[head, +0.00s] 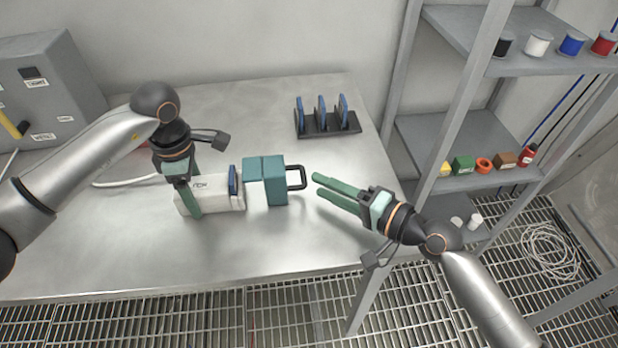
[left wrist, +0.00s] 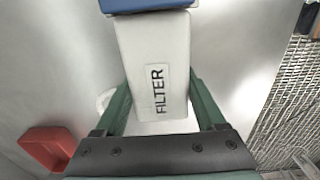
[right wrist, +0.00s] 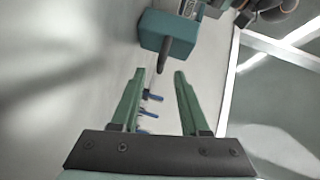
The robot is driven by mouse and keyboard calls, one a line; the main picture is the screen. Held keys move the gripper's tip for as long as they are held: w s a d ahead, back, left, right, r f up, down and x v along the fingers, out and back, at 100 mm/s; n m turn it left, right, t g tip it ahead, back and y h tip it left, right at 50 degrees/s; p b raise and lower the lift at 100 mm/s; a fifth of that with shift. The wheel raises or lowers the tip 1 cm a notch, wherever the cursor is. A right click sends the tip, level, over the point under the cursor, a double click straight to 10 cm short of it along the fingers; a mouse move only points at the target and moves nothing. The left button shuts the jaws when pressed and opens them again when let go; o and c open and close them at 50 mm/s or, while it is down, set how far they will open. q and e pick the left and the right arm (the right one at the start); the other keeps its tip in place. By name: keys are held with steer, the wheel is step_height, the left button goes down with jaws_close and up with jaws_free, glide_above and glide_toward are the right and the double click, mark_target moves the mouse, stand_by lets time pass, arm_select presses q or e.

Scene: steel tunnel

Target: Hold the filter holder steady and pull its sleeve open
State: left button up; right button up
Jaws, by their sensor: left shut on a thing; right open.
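The filter holder's white body (head: 212,198) lies on the steel table, and its FILTER label shows in the left wrist view (left wrist: 158,90). A blue piece (head: 233,180) stands at its right end. The teal sleeve (head: 275,182) is to the right of that, with a black loop handle (head: 297,178) on its right side. My left gripper (head: 193,190) is shut on the white body, one finger on each side. My right gripper (head: 321,184) is open and empty, just right of the handle and apart from it. In the right wrist view the handle (right wrist: 177,50) lies ahead of the fingertips.
A black rack (head: 328,124) with blue plates stands at the back of the table. A grey box (head: 45,85) is at the left. A shelf unit (head: 455,130) with spools and small items rises at the right. The table's front is bare, with grating floor below.

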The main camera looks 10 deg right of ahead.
steer(key=v, duration=0.6)
steer(key=shift+d, duration=0.15)
arm_select(q)
steer(key=o, duration=1.5)
step_height(320, 180, up, 12)
arm_select(e)
steer(key=shift+s, duration=0.1)
